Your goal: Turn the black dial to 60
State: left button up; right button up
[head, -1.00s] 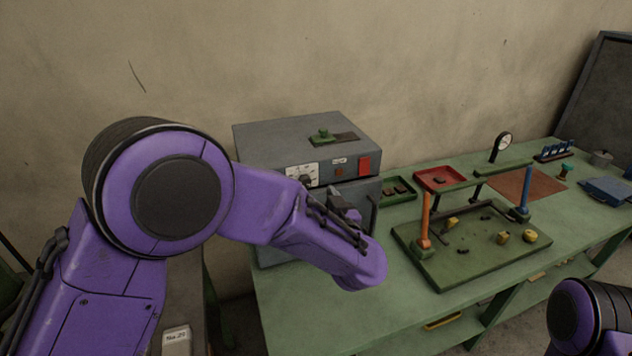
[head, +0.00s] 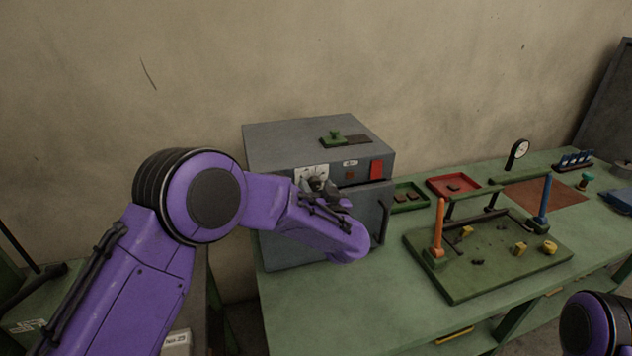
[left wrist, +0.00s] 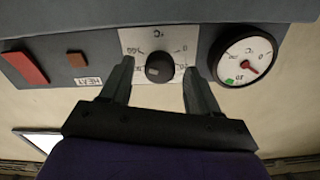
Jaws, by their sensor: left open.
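The black dial (left wrist: 159,68) sits on a white scale plate (left wrist: 140,42) on the front of a grey box (head: 300,140). The left wrist view shows it upside down, with a 0 and a 60 or similar number readable on the plate. My left gripper (left wrist: 158,80) is open, its two fingers on either side of the dial, with gaps between fingers and dial. In the head view my left gripper (head: 322,184) is in front of the dial plate and partly hides it. My right gripper is out of the picture; only part of that arm shows at lower right.
A red switch (left wrist: 24,68), a small brown square (left wrist: 76,59) and a round gauge (left wrist: 244,58) flank the dial. A door handle (head: 383,222) sticks out below. A green tray (head: 409,197) and a fixture board (head: 480,265) stand to the right on the green bench.

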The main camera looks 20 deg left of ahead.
pick_arm(q)
jog(key=shift+w+a+f, duration=0.1)
jog(key=shift+w+a, duration=0.1)
jog(key=shift+w, duration=0.2)
jog(key=shift+s, duration=0.1)
jog(key=shift+c, duration=0.2)
jog(key=c, duration=1)
